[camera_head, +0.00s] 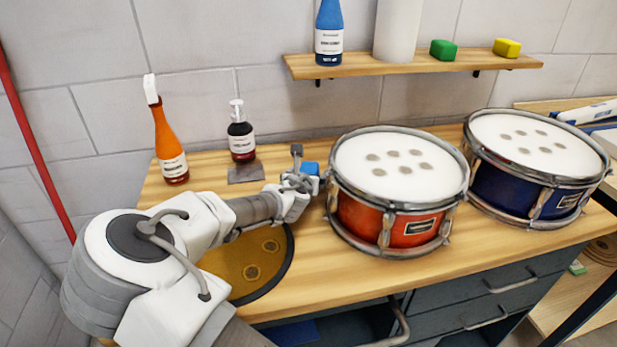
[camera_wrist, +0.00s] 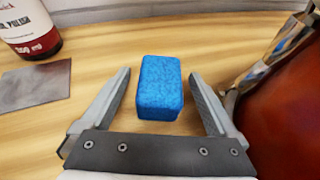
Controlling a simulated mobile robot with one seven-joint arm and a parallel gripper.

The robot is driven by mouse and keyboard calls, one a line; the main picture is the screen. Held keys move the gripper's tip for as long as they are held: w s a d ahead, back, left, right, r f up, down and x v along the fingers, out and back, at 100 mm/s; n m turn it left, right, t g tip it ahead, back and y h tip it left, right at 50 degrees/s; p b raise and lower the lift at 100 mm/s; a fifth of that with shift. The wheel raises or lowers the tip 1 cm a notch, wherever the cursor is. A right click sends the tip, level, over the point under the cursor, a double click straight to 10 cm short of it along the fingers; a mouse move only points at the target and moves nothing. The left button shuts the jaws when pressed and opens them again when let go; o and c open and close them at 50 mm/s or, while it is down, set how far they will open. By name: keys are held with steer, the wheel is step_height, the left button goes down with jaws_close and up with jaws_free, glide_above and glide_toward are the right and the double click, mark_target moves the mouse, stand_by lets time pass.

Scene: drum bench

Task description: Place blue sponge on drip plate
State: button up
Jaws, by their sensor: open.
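The blue sponge (camera_head: 309,168) lies on the wooden bench, just left of the red drum; my gripper partly hides it. My gripper (camera_head: 300,180) is at the sponge. In the wrist view the sponge (camera_wrist: 160,85) sits between the two open fingers of my gripper (camera_wrist: 160,78), with a gap on each side. A flat grey square plate (camera_head: 246,173) lies in front of the dark red bottle, and it also shows at left in the wrist view (camera_wrist: 36,87). A round amber plate with a dark rim (camera_head: 272,272) lies partly hidden under my arm. I cannot tell which is the drip plate.
The red drum (camera_head: 398,190) stands close to the right of my gripper, with a blue drum (camera_head: 535,165) beyond it. The dark red bottle (camera_head: 240,140) and an orange bottle (camera_head: 168,140) stand at the back left. A shelf (camera_head: 400,66) holds green and yellow sponges.

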steer(key=shift+w, duration=0.15)
jaws_close()
stand_by(0.4)
